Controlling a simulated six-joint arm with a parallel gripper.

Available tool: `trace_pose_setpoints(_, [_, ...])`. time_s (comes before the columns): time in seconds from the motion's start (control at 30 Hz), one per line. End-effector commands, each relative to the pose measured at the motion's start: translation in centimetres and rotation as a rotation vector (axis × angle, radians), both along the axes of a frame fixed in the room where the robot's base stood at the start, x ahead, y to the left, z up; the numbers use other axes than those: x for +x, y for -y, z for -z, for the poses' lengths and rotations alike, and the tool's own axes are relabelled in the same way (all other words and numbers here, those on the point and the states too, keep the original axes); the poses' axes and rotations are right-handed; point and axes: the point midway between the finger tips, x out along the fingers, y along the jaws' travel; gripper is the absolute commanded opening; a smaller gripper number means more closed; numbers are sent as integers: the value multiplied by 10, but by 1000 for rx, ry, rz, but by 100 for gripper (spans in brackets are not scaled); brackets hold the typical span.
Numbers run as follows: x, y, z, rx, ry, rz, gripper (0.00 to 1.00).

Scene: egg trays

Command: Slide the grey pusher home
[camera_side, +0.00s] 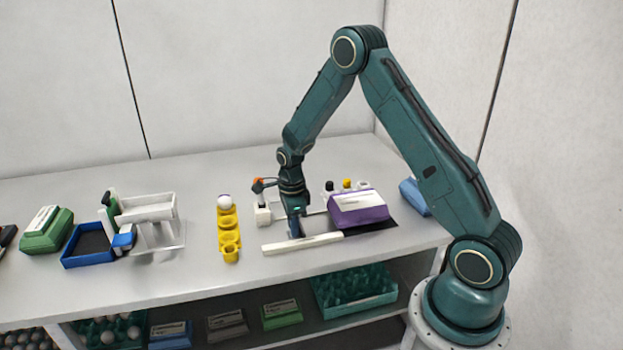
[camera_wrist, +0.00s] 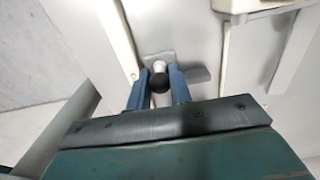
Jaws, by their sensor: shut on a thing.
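My gripper (camera_side: 294,228) points down between white rails on the bench, just left of the purple carton (camera_side: 358,209). In the wrist view its two blue fingers (camera_wrist: 158,77) are shut on a small dark round knob (camera_wrist: 159,86) with a pale part beyond it. A grey plate (camera_wrist: 152,58) shows by the knob; I take these for the grey pusher. In the side view the pusher is mostly hidden by the gripper. The front white rail (camera_side: 300,243) runs beside the gripper.
A yellow holder (camera_side: 229,236) with a white egg (camera_side: 224,202) stands left of the rails. Further left are a white stand (camera_side: 150,208), a blue tray (camera_side: 85,262) and a green carton (camera_side: 46,238). Small cups stand behind the purple carton. A blue object (camera_side: 413,196) lies right.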

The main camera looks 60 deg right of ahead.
Motion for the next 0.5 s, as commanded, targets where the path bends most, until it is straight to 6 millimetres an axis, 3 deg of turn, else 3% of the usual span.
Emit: trace_pose_setpoints(0.5, [20, -18, -1, -1, 4, -2, 4])
